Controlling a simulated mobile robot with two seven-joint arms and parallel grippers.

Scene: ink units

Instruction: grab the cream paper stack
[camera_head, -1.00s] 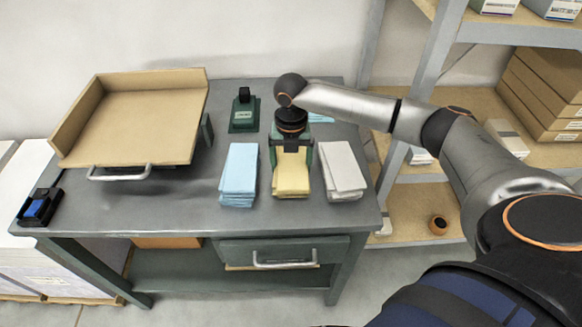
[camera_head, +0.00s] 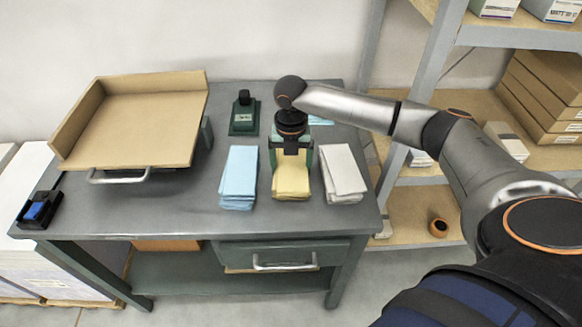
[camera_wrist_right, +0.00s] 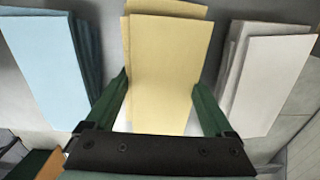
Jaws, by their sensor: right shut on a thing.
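The cream paper stack (camera_head: 291,180) lies on the grey table between a blue paper stack and a pale grey-white one. My right gripper (camera_head: 291,160) reaches down over its far part, shut on it with one green finger along each long side. The right wrist view shows the cream stack (camera_wrist_right: 165,65) between the two fingers (camera_wrist_right: 160,88), its sheets slightly uneven at the far end. I cannot see a gap under the stack. My left gripper is not in view.
The blue stack (camera_head: 239,178) stands close on the left and the pale stack (camera_head: 343,174) close on the right. A dark green stamp-like device (camera_head: 244,117) stands behind. A large tan tray (camera_head: 135,120) fills the table's left. Shelves (camera_head: 440,190) stand right.

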